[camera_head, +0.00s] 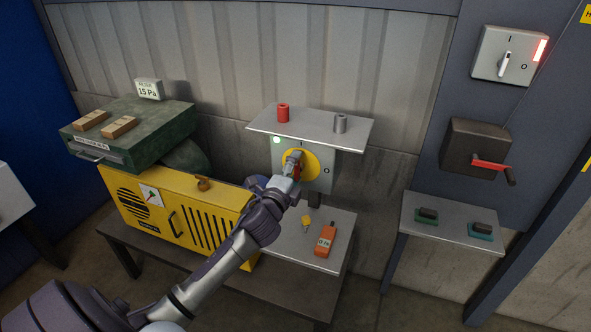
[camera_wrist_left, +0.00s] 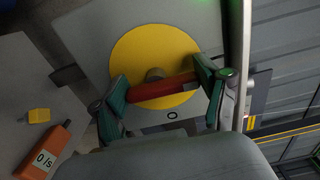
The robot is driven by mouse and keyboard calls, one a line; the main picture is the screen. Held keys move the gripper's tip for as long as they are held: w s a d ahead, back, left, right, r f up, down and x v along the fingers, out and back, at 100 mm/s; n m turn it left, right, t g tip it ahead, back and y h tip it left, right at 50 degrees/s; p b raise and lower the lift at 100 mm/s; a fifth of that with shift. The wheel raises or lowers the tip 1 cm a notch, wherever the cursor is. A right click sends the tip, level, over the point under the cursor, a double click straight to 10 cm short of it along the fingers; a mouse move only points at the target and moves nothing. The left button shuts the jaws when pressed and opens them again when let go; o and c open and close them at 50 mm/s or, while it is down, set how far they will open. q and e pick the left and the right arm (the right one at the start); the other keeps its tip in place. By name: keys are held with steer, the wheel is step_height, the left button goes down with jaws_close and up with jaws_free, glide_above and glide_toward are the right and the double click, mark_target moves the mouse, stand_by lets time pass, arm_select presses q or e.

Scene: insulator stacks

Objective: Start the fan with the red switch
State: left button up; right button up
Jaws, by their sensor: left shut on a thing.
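The red switch handle (camera_head: 297,172) sits on a yellow disc (camera_head: 313,161) on a grey panel marked I at the top and O at the right. My left gripper (camera_head: 292,168) is shut on the handle, one finger at each end in the left wrist view (camera_wrist_left: 163,90). The handle lies roughly upright in line with the I; the gripper hides part of it. A green lamp (camera_head: 277,140) glows at the panel's upper left. A yellow machine (camera_head: 178,208) with a round grille and slots, likely the fan, stands on the bench at left. My right gripper is not in view.
A shelf (camera_head: 354,133) with a red and a grey cylinder is above the switch. An orange meter (camera_head: 324,240) reading 0 and a yellow tag (camera_head: 306,220) lie on the bench below. A grey switch box (camera_head: 510,54) and a dark red-handled box (camera_head: 476,147) hang at right.

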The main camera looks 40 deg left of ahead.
arm_select(q)
steer(key=shift+n, duration=0.3)
steer(key=o, duration=1.2)
steer(key=shift+c, duration=0.2)
steer(key=shift+s, duration=0.15)
steer(key=v, duration=1.1)
steer(key=shift+s, duration=0.4)
steer(key=shift+d+f, duration=0.1)
steer(key=shift+d, duration=0.05)
